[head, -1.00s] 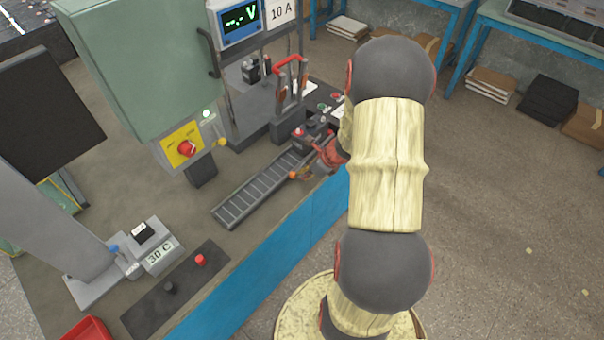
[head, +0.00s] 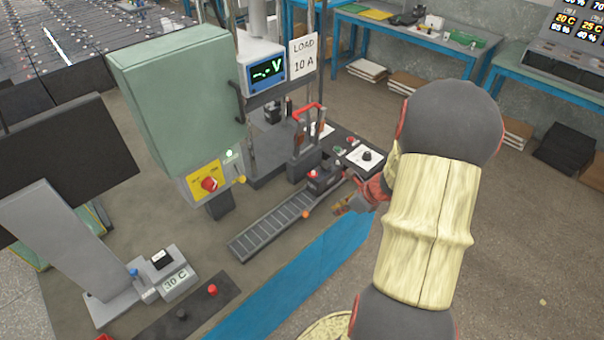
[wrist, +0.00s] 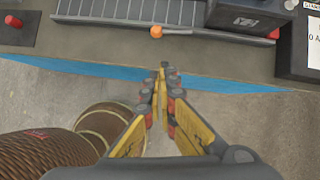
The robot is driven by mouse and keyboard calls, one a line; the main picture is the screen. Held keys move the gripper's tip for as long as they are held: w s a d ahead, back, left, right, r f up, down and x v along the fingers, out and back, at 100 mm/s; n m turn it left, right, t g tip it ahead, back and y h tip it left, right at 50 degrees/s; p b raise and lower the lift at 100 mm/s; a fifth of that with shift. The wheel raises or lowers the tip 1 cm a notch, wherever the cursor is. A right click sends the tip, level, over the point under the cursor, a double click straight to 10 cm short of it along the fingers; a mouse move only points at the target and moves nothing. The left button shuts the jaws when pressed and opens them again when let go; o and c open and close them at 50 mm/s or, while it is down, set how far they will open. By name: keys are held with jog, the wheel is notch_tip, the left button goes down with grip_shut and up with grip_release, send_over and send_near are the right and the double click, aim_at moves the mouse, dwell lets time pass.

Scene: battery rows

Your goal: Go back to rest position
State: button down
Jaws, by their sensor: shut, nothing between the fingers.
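My gripper (head: 343,207) is at the front edge of the workbench in the head view, to the right of a small orange knob (head: 305,214). Its yellow fingers (wrist: 162,75) are together in the wrist view, with nothing between them. There the fingertips lie over the blue bench edge (wrist: 215,78), below the orange knob (wrist: 156,32) and apart from it. My arm reaches in from the right of the head view.
A grey roller track (head: 272,226) runs along the bench front. Behind it stand a green cabinet (head: 180,95) with a red knob (head: 209,184), a voltage display (head: 266,71) and a red-handled frame (head: 308,110). Floor at the right is open.

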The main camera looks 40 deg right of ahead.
jog(key=s+a+r+n, duration=0.3)
jog(key=a+r+n, duration=0.6)
jog(key=a+n, duration=0.1)
jog(key=s+a+r+n+h, duration=0.1)
jog(key=s+a+r+n, duration=0.2)
jog(key=a+r+n, duration=0.6)
jog(key=s+a+r+n, duration=0.3)
jog(key=a+r+n, duration=0.6)
jog(key=a+n, duration=0.3)
jog(key=shift+s+r+n+h, duration=0.15)
jog(key=shift+r+n+h, duration=0.2)
jog(key=shift+n, duration=0.65)
